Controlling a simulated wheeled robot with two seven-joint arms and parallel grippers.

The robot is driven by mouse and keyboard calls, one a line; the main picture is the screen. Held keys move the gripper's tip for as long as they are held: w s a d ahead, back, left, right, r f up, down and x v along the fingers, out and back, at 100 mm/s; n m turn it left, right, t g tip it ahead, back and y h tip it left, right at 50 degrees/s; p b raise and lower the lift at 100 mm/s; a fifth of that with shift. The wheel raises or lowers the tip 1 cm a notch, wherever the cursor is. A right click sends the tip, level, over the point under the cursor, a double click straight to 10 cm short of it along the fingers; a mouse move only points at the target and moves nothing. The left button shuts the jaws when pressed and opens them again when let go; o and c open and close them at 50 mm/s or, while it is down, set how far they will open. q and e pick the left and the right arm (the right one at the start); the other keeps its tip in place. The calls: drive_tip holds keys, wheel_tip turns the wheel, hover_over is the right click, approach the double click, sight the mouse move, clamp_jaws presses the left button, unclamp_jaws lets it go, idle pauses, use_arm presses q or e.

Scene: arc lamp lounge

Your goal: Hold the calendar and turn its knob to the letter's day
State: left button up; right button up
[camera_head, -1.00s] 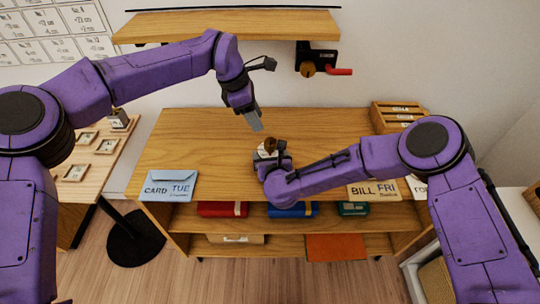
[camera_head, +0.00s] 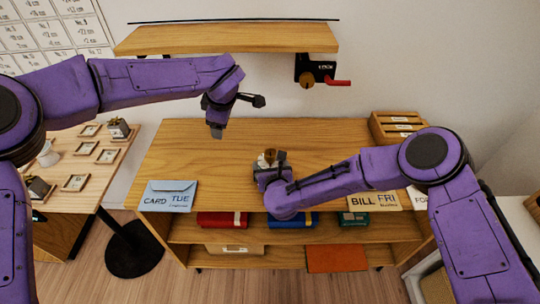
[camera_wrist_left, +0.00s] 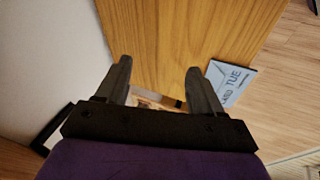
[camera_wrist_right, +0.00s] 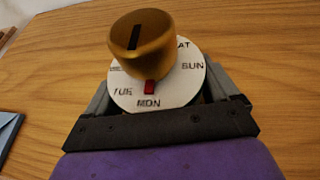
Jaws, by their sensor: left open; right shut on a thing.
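The calendar (camera_head: 268,161) stands on the shelf top. In the right wrist view its white day dial (camera_wrist_right: 183,88) carries a brass knob (camera_wrist_right: 143,45) with a black line. A red mark (camera_wrist_right: 149,88) sits just above MON; TUE and SUN also show, and another label is partly covered. My right gripper (camera_head: 268,171) is shut on the calendar. My left gripper (camera_head: 216,131) is open and empty above the shelf top, left of the calendar. A blue envelope (camera_head: 168,188) reading CARD TUE lies at the front left; a tan envelope (camera_head: 374,202) reading BILL FRI lies at the front right.
A wooden letter rack (camera_head: 387,128) stands at the back right. Another envelope (camera_head: 418,197) is partly hidden by my right arm. A wall shelf (camera_head: 230,40) hangs above, with a black device (camera_head: 316,69) with a red handle below it. The shelf top between the grippers is clear.

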use_arm(q)
drive_tip(key=w+a+r+m+t+y, duration=0.2)
drive_tip(key=w+a+m+t+y, duration=0.1)
drive_tip(key=a+t, duration=0.25)
drive_tip(key=m+h, duration=1.5)
drive_tip(key=m, duration=0.7)
approach(268, 153)
drive_tip(key=shift+g, duration=0.25)
drive_tip(key=x, duration=1.1)
drive_tip(key=shift+w+r, duration=0.1)
drive_tip(key=shift+r, duration=0.1)
drive_tip(key=shift+a, duration=0.1)
drive_tip(key=c, duration=1)
